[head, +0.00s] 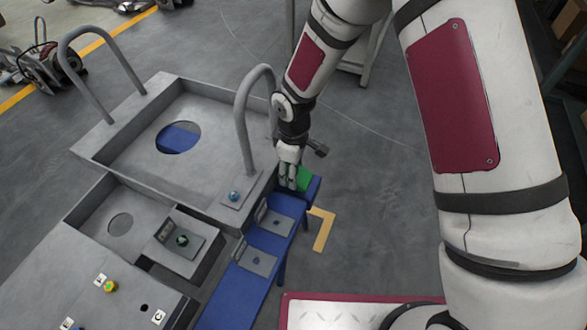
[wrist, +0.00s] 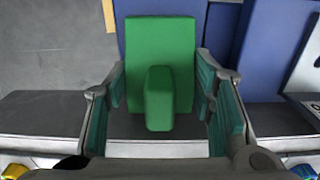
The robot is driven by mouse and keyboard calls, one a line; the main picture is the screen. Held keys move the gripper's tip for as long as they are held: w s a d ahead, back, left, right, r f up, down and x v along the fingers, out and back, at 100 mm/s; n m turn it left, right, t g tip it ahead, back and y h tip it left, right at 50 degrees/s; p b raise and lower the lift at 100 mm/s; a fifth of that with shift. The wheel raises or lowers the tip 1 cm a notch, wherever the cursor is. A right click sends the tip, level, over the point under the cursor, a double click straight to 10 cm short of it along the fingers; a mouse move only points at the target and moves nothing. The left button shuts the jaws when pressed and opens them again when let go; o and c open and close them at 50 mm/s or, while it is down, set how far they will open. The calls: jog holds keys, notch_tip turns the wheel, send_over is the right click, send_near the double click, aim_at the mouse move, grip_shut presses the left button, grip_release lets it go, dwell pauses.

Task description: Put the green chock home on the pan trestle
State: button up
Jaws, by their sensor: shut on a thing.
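The green chock (head: 304,179) is at the far end of a long blue trestle (head: 233,300), beside the grey pan (head: 190,165). In the wrist view the chock (wrist: 160,45) is a green block with a raised lug toward the camera. My gripper (head: 290,180) is shut on the chock; in the wrist view its teal-padded fingers (wrist: 160,90) stand on either side of it. Blue surface (wrist: 219,35) shows around the chock in the wrist view. The chock's underside is hidden, so I cannot tell whether it touches the trestle.
Two grey brackets (head: 256,261) sit on the trestle nearer me. Tall grey hoop handles (head: 243,125) rise from the pan, one close to my arm. A grey panel with a yellow button (head: 111,287) lies at lower left.

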jog(key=shift+f, duration=0.25)
dwell(0.3)
jog(key=o, duration=1.4)
notch_tip(320, 180, up, 12)
jog(key=shift+d+r, duration=0.1)
